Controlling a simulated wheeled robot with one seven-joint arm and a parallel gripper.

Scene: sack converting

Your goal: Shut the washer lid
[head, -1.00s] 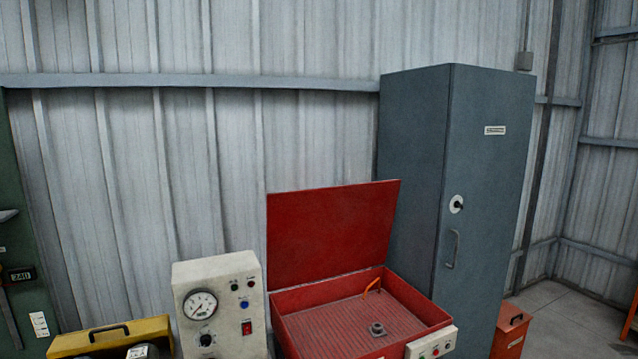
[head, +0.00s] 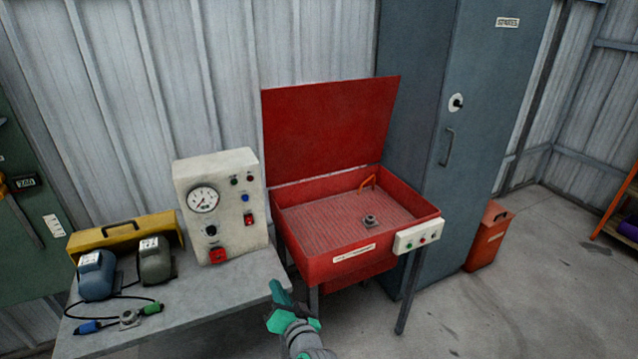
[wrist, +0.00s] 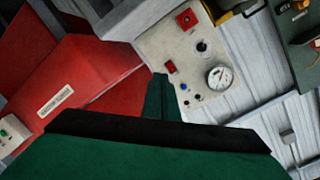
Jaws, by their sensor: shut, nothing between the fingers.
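The red washer lid (head: 330,130) stands open, tilted up at the back of the red washer basin (head: 345,262) in the head view. The basin holds a grooved tray, a small grey fitting (head: 370,221) and an orange curved spout (head: 368,181). My gripper (head: 278,292) is shut and empty, in front of and below the basin's front left corner, apart from the lid. In the wrist view my green gripper fingers (wrist: 161,98) show closed together, with the red washer front (wrist: 85,75) on the left. The lid is not clearly made out in the wrist view.
A grey bench (head: 190,300) at left carries a gauge panel (head: 222,205), a yellow toolbox (head: 120,234) and two small motors. A tall grey cabinet (head: 470,110) stands right of the washer, close to the lid. A red bin (head: 489,240) stands beside it. Floor at right is open.

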